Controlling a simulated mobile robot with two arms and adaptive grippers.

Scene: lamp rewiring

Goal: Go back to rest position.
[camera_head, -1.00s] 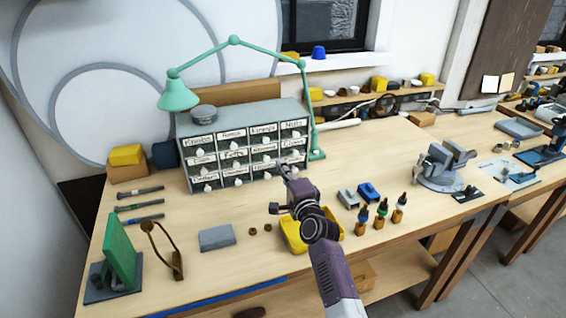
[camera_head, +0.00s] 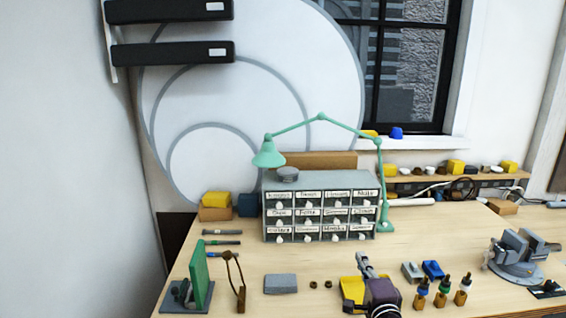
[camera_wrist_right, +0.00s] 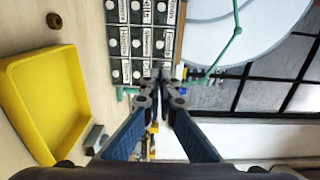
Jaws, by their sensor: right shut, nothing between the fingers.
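My right gripper (camera_head: 364,263) is over the front of the workbench, above the yellow tray (camera_head: 352,290), which it partly hides. In the right wrist view, its fingertips (camera_wrist_right: 160,74) are together with nothing between them. The yellow tray (camera_wrist_right: 45,105) lies at the left of that view, apart from the fingers. The labelled drawer cabinet (camera_head: 320,208) stands behind the gripper, with the green lamp (camera_head: 268,153) beside and above it. My left gripper is not in view.
Glue bottles (camera_head: 441,292) and a blue block (camera_head: 432,269) are right of my gripper. A grey vise (camera_head: 515,255) stands farther right. A grey block (camera_head: 281,284) and a green upright board (camera_head: 199,272) are left. The air above the bench front looks clear.

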